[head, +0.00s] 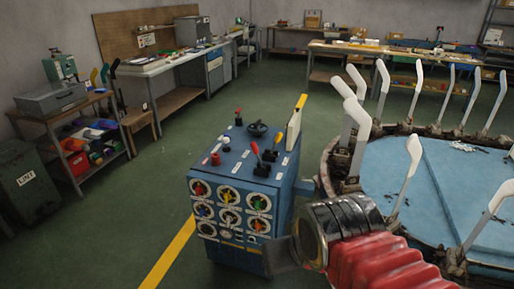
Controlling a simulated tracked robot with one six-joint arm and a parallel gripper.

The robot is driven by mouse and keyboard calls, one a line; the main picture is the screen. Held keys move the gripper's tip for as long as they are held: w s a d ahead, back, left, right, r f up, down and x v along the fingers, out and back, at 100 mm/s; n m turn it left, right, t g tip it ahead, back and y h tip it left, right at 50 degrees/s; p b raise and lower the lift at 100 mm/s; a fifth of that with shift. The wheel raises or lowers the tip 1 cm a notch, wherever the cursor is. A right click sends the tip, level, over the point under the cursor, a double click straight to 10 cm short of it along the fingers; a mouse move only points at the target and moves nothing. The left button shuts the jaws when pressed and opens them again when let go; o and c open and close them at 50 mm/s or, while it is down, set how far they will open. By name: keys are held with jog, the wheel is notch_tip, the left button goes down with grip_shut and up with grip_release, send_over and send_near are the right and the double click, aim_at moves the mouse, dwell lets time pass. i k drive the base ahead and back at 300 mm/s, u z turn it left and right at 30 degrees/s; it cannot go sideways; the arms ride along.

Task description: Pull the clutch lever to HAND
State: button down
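A blue control cabinet (225,259) stands in front of me. My arm with red bellows comes in from the lower right. My gripper (283,254) shows as a grey plate beyond a dark ribbed collar, low beside the cabinet's right front and apart from the levers. Its fingertips cannot be made out.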

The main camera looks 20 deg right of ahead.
aim_at(277, 139)
jog(key=u, duration=0.45)
jog(key=i, duration=1.5)
jog(key=u, duration=0.05)
